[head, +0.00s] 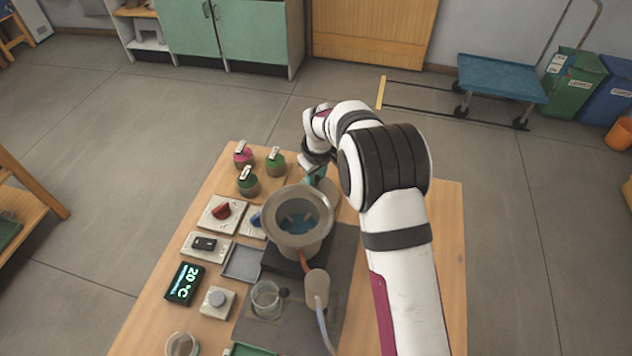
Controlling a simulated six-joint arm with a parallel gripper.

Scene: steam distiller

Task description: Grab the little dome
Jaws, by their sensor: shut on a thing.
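My gripper (316,176) is low over the far right part of the wooden table, just behind the wide grey pot (272,205). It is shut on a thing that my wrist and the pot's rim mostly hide. I take this to be the little dome, but its shape cannot be made out. A small teal patch shows below my wrist, and I cannot tell whether it belongs to the held thing. The pot is open on top, with bluish liquid or a blue floor inside.
Several tagged round jars, one pink (243,158) and others green (248,187), stand at the far left. A red knob (221,211), a temperature display (184,284) reading 20 °C and a glass beaker (266,299) stand nearer. The table (452,230) is bare at right.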

